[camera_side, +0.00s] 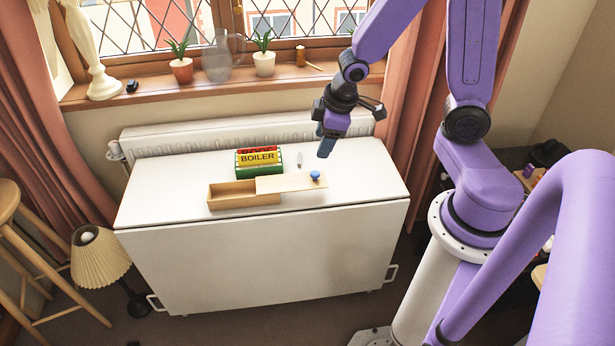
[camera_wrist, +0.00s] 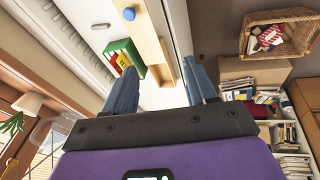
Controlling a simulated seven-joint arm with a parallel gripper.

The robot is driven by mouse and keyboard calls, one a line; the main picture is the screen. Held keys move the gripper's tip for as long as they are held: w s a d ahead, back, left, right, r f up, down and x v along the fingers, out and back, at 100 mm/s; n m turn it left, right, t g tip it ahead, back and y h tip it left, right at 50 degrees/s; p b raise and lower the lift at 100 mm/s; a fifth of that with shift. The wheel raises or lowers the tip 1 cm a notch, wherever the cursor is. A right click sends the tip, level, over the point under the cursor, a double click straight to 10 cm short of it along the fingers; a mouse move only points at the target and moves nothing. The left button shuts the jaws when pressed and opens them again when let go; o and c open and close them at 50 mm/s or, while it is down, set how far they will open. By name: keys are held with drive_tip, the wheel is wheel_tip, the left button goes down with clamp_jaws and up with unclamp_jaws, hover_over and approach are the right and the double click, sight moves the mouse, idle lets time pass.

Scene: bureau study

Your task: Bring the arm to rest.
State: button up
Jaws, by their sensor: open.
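My gripper (camera_side: 326,143) is raised above the right part of the white cabinet top (camera_side: 360,165). Its two blue fingers also show in the wrist view (camera_wrist: 162,92), spread apart with nothing between them. A wooden box (camera_side: 229,201) with a partly slid-open lid (camera_side: 284,183) lies on the cabinet top, below and left of my gripper. A blue knob (camera_side: 315,174) sits at the lid's right end. The gripper touches none of these.
A green holder (camera_side: 260,168) with a yellow "BOILER" card (camera_side: 258,157) stands behind the box. A small grey cylinder (camera_side: 299,160) is beside it. The radiator (camera_side: 190,137) and windowsill with plants (camera_side: 181,70) lie behind. The cabinet top's left part is clear.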

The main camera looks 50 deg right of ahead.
drive_tip(key=s+a+r+n+g, duration=0.1)
drive_tip(key=s+a+r, duration=0.3)
drive_tip(key=s, duration=0.5)
drive_tip(key=s+a+r+n+g, duration=0.2)
drive_tip(key=s+a+r+n, duration=0.1)
drive_tip(key=s, duration=0.7)
drive_tip(key=shift+a+r+n+y, duration=0.3)
drive_tip(key=shift+a+r+n, duration=0.1)
drive_tip(key=shift+a, duration=0.15)
drive_tip(key=shift+w, duration=0.1)
